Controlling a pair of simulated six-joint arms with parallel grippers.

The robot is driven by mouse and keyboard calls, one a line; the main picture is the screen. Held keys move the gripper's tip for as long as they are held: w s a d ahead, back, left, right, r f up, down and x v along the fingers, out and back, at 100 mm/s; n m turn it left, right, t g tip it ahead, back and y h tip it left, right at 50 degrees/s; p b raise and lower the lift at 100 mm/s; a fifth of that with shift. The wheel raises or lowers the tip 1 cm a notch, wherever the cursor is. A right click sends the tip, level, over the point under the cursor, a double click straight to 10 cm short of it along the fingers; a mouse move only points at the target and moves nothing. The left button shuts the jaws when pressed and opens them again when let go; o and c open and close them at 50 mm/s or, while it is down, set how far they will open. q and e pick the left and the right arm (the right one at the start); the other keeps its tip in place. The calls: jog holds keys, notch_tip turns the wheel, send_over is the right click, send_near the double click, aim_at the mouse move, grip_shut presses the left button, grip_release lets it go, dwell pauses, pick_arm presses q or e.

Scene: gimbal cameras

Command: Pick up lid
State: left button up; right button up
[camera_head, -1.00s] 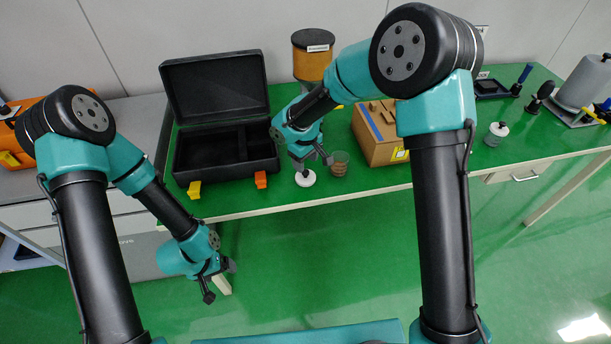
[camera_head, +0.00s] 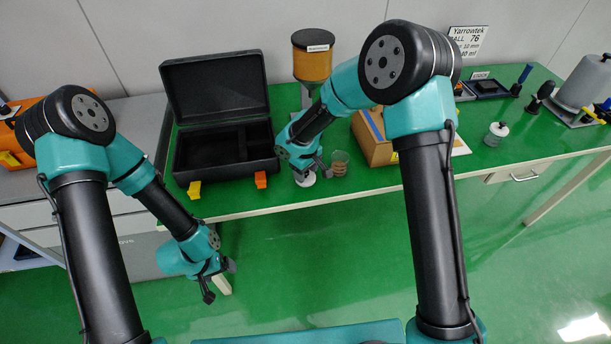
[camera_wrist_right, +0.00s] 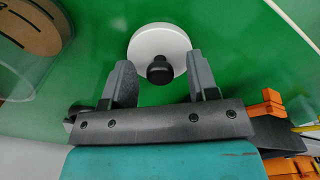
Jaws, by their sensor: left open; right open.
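The lid is a white disc with a black knob. In the head view the lid (camera_head: 306,180) lies on the green table near its front edge, partly hidden by my right gripper (camera_head: 311,176). In the right wrist view the lid (camera_wrist_right: 160,45) is just beyond the fingertips of my right gripper (camera_wrist_right: 158,80). Its two fingers are apart, with the black knob between and slightly ahead of them; I see no grip on it. My left gripper (camera_head: 219,281) is open and empty, low in front of the table.
A glass jar with brown contents (camera_head: 340,163) stands close to the lid's right. An open black case (camera_head: 222,172) with orange and yellow latches is to the left. A cardboard box (camera_head: 375,145) stands behind the jar. The table's front edge (camera_head: 330,201) is close.

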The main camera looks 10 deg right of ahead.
jog(key=shift+c, duration=0.5)
jog(key=c, duration=0.9)
jog(key=shift+r, duration=0.15)
jog(key=shift+r, duration=0.6)
notch_tip(320, 180, up, 2)
jog(key=s+a+r, duration=0.1)
jog(key=s, duration=1.5)
jog(key=shift+a+r, duration=0.25)
jog(key=shift+a, duration=0.1)
